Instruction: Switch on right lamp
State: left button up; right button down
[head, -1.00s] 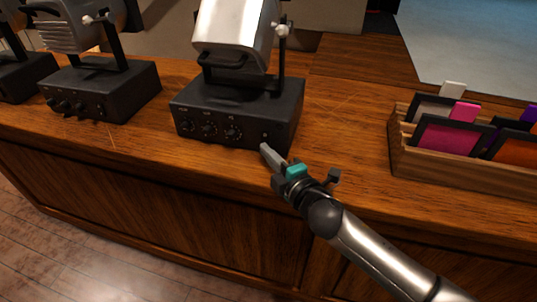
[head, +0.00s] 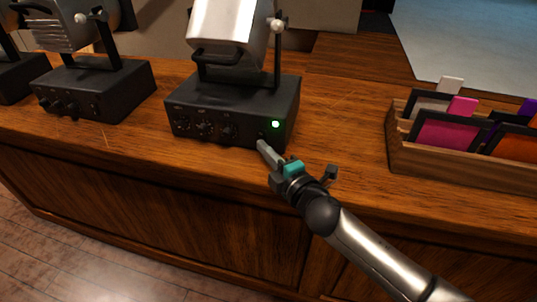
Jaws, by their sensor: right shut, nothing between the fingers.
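The right lamp (head: 232,37) is a silver lamp head on a black control box (head: 240,97) with several knobs on its front. A small green light (head: 275,124) glows at the right end of the box's front. My right gripper (head: 263,146) is shut and empty, with its fingertips just below and in front of the green light. I cannot tell whether the fingertips touch the box. My left gripper is not in view.
Another lamp on a black box (head: 105,92) stands to the left, with part of a third at the left edge. A wooden rack (head: 445,168) with coloured framed cards stands on the right. The desk between box and rack is clear.

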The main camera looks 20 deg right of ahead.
jog(key=shift+s, duration=0.1)
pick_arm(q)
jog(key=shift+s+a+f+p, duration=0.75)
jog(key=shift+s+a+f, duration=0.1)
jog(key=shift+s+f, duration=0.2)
pick_arm(e)
jog(key=f+v, duration=0.1)
jog(key=v, duration=1.4)
jog(key=shift+r, duration=0.4)
